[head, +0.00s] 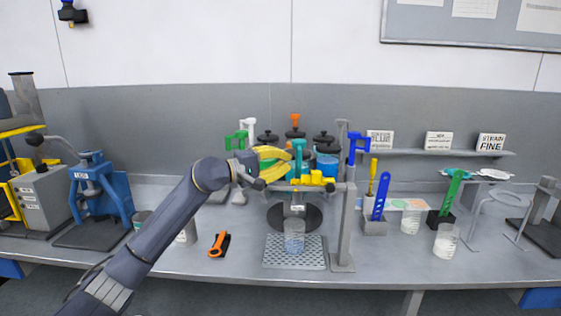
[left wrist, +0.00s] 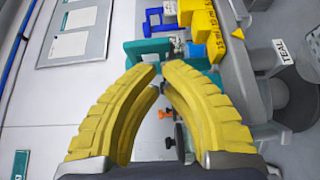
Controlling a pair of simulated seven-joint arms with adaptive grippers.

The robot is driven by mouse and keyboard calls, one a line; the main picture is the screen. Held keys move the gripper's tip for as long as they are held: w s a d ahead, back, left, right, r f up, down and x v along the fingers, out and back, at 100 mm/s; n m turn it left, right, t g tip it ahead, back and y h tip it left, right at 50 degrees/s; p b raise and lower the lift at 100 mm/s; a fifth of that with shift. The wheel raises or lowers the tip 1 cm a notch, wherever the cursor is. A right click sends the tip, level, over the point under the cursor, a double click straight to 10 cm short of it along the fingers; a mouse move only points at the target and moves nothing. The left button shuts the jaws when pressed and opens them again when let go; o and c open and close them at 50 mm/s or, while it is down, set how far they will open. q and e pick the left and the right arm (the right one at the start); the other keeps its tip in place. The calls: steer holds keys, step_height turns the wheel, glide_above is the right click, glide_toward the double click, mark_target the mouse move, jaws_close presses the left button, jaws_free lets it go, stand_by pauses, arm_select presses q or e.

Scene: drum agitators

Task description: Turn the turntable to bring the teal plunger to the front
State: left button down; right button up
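The teal plunger (head: 299,148) stands upright near the middle of the head view, among several coloured plungers and black-lidded drums. A teal handle (left wrist: 146,52) shows just beyond my fingertips in the left wrist view. My left gripper (head: 287,157) is at the left side of the teal plunger, its yellow fingers pointing right. In the left wrist view its fingertips (left wrist: 160,68) are a small gap apart, with nothing clearly held between them. I cannot tell whether they touch the handle. The turntable is mostly hidden by the front frame and my arm. My right gripper is out of view.
Yellow blocks (head: 313,180) sit on the front frame's bar. A grey post (head: 344,230) stands at its right. A blue plunger (head: 357,145) is to the right. An orange-handled tool (head: 219,243) lies front left.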

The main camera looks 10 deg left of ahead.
arm_select(q)
steer(key=shift+a, duration=0.1)
steer(key=a, duration=0.4)
steer(key=shift+s+a, duration=0.1)
steer(key=shift+s, duration=0.2)
steer(key=s+d+v, duration=0.1)
steer(key=v, duration=0.8)
steer(key=shift+s, duration=0.55)
steer(key=shift+d, duration=0.1)
